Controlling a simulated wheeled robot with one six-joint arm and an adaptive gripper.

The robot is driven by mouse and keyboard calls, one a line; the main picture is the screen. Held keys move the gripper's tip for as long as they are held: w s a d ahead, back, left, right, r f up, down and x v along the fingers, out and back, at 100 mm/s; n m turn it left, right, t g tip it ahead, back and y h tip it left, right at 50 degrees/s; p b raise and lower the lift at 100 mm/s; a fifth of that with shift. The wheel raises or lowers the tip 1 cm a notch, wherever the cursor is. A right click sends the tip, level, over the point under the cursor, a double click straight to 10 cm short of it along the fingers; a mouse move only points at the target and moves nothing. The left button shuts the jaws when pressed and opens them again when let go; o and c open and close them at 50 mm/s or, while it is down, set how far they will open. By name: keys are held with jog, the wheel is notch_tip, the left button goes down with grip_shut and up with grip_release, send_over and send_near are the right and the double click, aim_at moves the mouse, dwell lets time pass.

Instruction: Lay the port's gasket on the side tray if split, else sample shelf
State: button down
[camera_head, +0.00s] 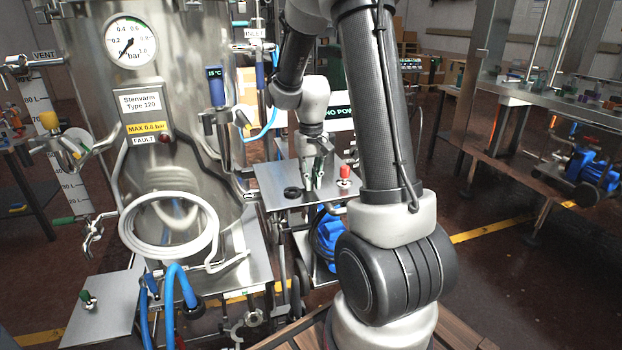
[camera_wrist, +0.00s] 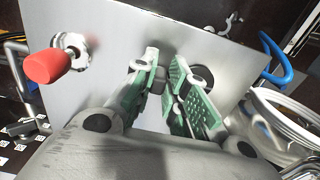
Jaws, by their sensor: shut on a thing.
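My gripper (camera_head: 317,174) is low over a flat grey metal plate (camera_head: 270,178) beside the tank. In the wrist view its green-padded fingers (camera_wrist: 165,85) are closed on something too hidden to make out. A dark ring (camera_head: 292,192), which looks like a gasket, lies on the plate just left of my gripper. In the wrist view the ring (camera_wrist: 203,77) is partly hidden behind the right finger. I cannot tell whether it is split. A red-capped fitting (camera_head: 344,176) stands on the same plate, right of my gripper; it also shows in the wrist view (camera_wrist: 48,66).
A lower plate (camera_head: 103,312) carries a green-capped fitting (camera_head: 87,298). Blue hoses (camera_head: 178,285) rise beside it. A blue pump (camera_head: 325,232) sits below the gripper's plate.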

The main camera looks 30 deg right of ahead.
jog(key=c, duration=1.4)
grip_release()
jog(key=shift+f, duration=0.15)
jog(key=shift+c, duration=0.2)
notch_tip(320, 180, up, 12)
jog(key=s+a+r+n+t, duration=0.1)
jog(key=s+a+r, duration=0.1)
jog(key=s, duration=0.5)
jog(key=s+a+r+n+t, duration=0.1)
jog(key=s+a+t, duration=0.1)
jog(key=s, duration=0.5)
jog(key=s+a+r+n+t, duration=0.1)
jog(key=s+a+r, duration=0.1)
jog(key=s+a, duration=0.2)
jog(key=s, duration=0.3)
jog(key=shift+s+r, duration=0.35)
